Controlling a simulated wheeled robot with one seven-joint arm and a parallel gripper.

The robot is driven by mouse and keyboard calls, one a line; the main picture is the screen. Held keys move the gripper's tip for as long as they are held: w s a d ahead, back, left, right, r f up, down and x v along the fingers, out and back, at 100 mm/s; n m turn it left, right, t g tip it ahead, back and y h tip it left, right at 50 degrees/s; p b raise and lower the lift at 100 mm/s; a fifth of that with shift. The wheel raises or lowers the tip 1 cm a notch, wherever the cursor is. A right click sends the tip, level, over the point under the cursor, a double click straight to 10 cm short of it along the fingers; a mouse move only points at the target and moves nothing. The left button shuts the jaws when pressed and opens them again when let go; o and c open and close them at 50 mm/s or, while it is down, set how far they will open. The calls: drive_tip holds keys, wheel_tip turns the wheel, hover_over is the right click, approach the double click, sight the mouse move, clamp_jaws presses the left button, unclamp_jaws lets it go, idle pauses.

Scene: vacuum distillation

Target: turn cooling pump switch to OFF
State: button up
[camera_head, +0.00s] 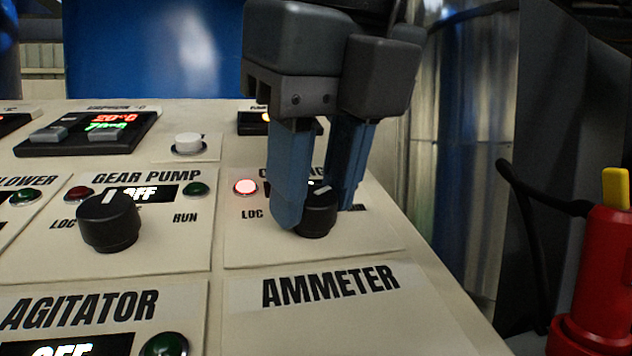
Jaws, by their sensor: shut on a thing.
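The cooling pump switch (318,222) is a black round knob with a white pointer mark, on the right panel of the sloped console. The mark seems to lean to the right. Its label is mostly hidden behind my gripper, with only the first letter and the last letters showing. My gripper (315,205) points down from above, with its blue fingers on either side of the knob, shut on it. A lit pinkish-red lamp (245,187) is left of the knob above "LOC". The panel's display and its right-hand lamp are hidden by the fingers.
The gear pump knob (109,221) stands to the left, under a display reading OFF. A white button (188,143) and a temperature controller (88,132) are behind it. The ammeter plate (330,288) is in front. A red cylinder (598,270) stands right of the console edge.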

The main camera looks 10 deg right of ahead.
drive_tip(key=shift+f+n+b, duration=0.15)
drive_tip(key=shift+n+b, duration=0.7)
drive_tip(key=shift+n, duration=0.15)
drive_tip(key=n+b, duration=0.1)
drive_tip(key=n, duration=0.2)
drive_tip(key=shift+n+b, duration=0.3)
drive_tip(key=n, duration=0.5)
drive_tip(key=shift+a+n+g, duration=0.1)
drive_tip(key=shift+n+g, duration=0.2)
drive_tip(key=o, duration=1)
drive_tip(key=shift+o, duration=0.2)
